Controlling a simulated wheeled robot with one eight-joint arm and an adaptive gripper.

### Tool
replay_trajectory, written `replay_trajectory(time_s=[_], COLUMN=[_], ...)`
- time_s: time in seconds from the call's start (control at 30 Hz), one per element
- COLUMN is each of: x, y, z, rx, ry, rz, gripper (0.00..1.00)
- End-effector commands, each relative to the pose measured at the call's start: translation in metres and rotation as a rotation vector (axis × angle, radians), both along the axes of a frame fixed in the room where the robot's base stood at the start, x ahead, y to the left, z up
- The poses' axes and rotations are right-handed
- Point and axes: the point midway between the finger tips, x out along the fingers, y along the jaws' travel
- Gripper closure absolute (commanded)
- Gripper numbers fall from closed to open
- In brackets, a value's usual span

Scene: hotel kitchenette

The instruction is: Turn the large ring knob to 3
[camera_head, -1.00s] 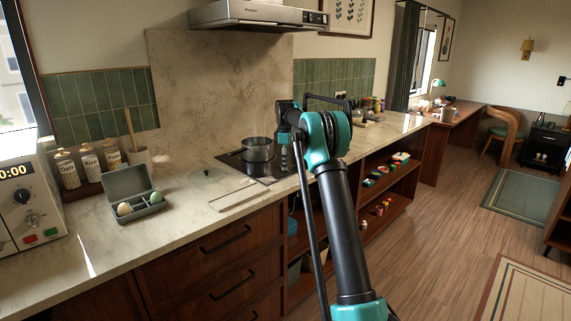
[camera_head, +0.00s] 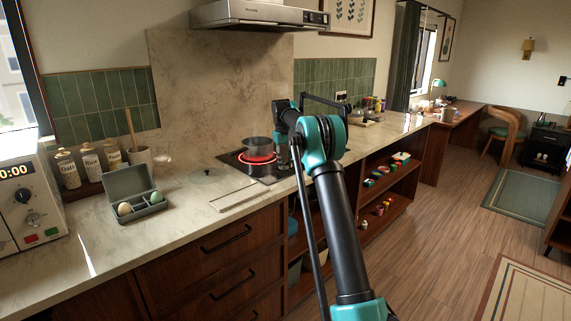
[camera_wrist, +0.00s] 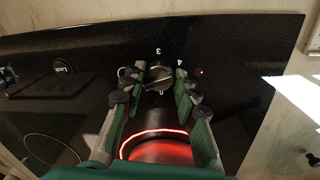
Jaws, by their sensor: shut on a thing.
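The large ring knob (camera_wrist: 157,79) is a dark round dial on the black hob (camera_wrist: 90,85) in the wrist view. A 3 is printed above it, a 4 to its upper right and a 0 just below it. My gripper (camera_wrist: 162,83) is shut on the knob, a finger on either side. I cannot tell which number the knob points at. The large ring (camera_wrist: 158,133) glows red. In the head view, the pot (camera_head: 257,146) stands at the glowing ring, and my gripper (camera_head: 282,158) is at the hob's right side, partly hidden by the arm.
A second knob marked Lock (camera_wrist: 63,66) and a dark ring outline (camera_wrist: 45,149) lie left in the wrist view. In the head view, an egg box (camera_head: 140,197), canisters (camera_head: 90,168) and a microwave (camera_head: 25,205) stand left. A range hood (camera_head: 258,15) hangs above.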

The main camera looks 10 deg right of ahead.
Motion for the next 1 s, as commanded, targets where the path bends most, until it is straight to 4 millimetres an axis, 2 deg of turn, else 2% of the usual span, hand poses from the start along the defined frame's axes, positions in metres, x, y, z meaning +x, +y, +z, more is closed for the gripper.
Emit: replay_trajectory(time_s=[1.0], x=[0.0025], y=[0.0027], z=[-0.0001], rx=[0.000], ry=[0.001], rz=[-0.963], gripper=[0.99])
